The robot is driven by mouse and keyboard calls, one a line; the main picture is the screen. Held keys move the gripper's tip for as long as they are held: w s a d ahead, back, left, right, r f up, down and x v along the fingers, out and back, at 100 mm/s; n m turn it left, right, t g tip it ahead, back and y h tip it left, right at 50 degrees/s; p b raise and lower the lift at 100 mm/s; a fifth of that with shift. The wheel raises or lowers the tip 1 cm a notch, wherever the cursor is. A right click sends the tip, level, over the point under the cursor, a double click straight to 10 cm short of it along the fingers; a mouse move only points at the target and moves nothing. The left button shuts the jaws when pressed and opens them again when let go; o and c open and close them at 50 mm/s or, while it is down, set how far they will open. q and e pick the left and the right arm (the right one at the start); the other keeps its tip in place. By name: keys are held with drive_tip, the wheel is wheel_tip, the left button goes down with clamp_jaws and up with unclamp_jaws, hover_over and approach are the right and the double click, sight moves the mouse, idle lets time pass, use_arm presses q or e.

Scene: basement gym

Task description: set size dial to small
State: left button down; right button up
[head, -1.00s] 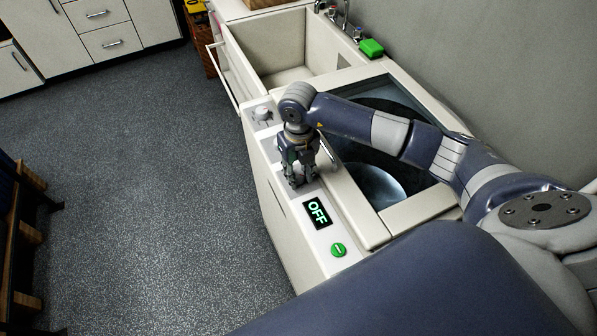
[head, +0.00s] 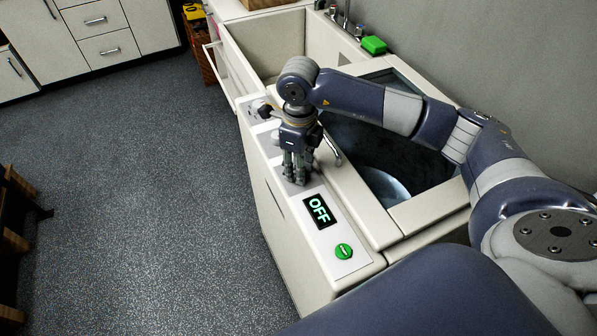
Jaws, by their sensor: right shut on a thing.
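The white top-loading washer has a control panel (head: 329,231) along its front edge, with a display (head: 319,210) reading OFF in green. My right gripper (head: 297,181) points down at the panel, just beyond the display. It is shut on what appears to be a dial, which the fingers hide almost fully. I cannot read that dial's setting or label. Another knob (head: 264,111) shows farther along the panel, partly dark on top. My left gripper is not in view.
A round green button (head: 344,251) sits at the panel's near end. The washer's glazed lid (head: 395,150) lies beside my right arm. Beyond is a white sink (head: 270,50) with a green block (head: 374,45) on its edge.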

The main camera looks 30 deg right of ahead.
drive_tip(key=shift+n+b, duration=0.35)
drive_tip(key=shift+n, duration=0.15)
drive_tip(key=shift+w, duration=0.1)
drive_tip(key=o, duration=1.1)
drive_tip(key=shift+c, duration=0.2)
wheel_tip(320, 180, up, 12)
